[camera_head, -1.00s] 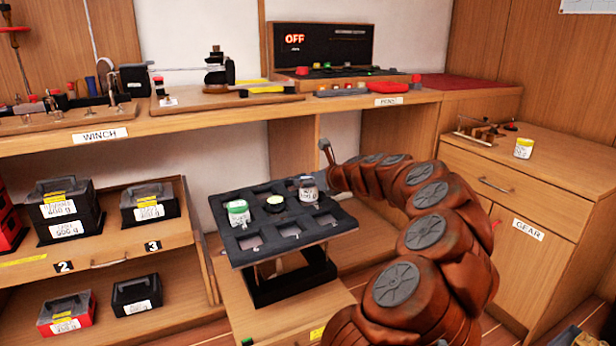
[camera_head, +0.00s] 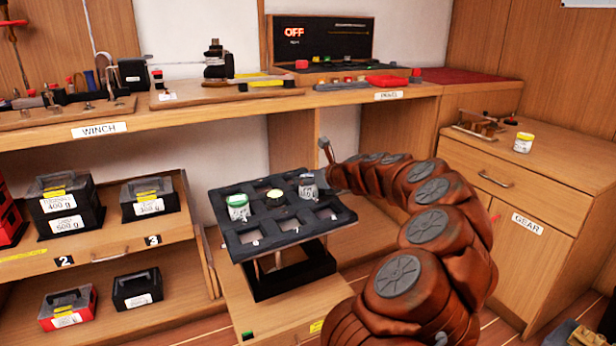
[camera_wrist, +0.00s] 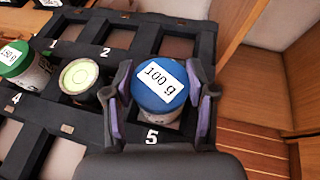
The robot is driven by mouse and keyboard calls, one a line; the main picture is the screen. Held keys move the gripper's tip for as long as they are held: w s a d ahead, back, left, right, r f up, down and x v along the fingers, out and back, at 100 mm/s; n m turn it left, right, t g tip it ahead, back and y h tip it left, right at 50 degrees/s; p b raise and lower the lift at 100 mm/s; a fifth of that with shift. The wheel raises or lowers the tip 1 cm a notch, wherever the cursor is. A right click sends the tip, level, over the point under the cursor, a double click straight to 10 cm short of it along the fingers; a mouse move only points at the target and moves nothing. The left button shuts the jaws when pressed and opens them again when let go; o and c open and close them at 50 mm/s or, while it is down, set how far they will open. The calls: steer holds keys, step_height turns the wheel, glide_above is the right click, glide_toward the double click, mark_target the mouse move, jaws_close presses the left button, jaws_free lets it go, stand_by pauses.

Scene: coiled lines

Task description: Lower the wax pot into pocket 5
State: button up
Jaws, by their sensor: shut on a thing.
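In the head view the pot (camera_head: 307,189) shows at the right side of the rack (camera_head: 262,246), beside the end of my arm.
A green-lidded pot (camera_wrist: 20,62) and a pale-topped jar (camera_wrist: 79,77) stand in the rack to the left; the jar is close to my left finger. Pockets behind and in front are empty.

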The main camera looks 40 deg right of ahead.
steer(key=shift+f, duration=0.4)
steer(key=o, duration=1.3)
steer(key=shift+v, duration=6.05)
